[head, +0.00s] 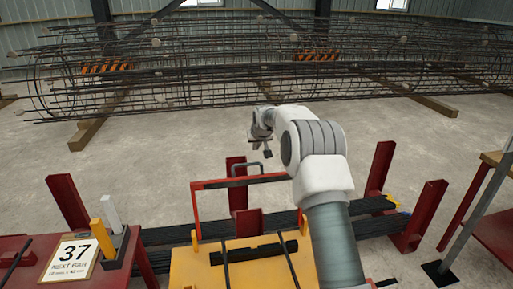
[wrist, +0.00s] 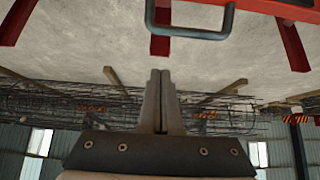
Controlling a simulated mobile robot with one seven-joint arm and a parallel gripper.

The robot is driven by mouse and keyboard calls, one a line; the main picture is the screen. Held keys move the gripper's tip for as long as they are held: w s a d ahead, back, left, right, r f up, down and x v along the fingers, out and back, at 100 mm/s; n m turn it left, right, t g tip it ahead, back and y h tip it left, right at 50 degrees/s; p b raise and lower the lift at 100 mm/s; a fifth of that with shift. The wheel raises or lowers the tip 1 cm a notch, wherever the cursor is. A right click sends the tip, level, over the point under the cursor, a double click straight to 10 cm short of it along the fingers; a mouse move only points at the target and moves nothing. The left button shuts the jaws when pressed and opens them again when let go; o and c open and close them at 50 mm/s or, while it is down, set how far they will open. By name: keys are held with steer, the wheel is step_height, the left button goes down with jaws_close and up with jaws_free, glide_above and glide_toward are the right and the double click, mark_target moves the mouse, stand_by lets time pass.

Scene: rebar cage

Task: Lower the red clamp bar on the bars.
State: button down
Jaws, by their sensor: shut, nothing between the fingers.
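The red clamp bar (head: 225,184) stands raised as a frame behind the yellow machine, with a dark grey handle (head: 245,168) on its top edge. The bar also shows at the top right of the wrist view (wrist: 268,7), with the handle (wrist: 190,33) beside it. The dark bars (head: 165,237) lie in a bundle low across the red posts. My gripper (head: 267,152) is up near the handle, apart from it as far as I can tell. Its fingers (wrist: 160,75) are together and empty in the wrist view. My arm hides the right end of the clamp bar.
The yellow machine (head: 205,270) stands in front. Red posts (head: 68,201) rise on both sides. A red table with a "37" sign (head: 72,256) is at the left, another red stand (head: 495,225) at the right. A long rebar cage (head: 200,75) lies behind, across open floor.

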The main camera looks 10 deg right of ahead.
steer(key=shift+w+f+p, duration=0.15)
steer(key=shift+f+p, duration=0.05)
steer(key=shift+f, duration=0.8)
steer(key=shift+w+f+p, duration=0.2)
steer(key=shift+f+p, duration=0.05)
steer(key=shift+f, duration=0.8)
steer(key=shift+w+f+p, duration=0.15)
steer(key=shift+f+p, duration=0.05)
steer(key=shift+f, duration=0.8)
steer(key=shift+s, duration=0.1)
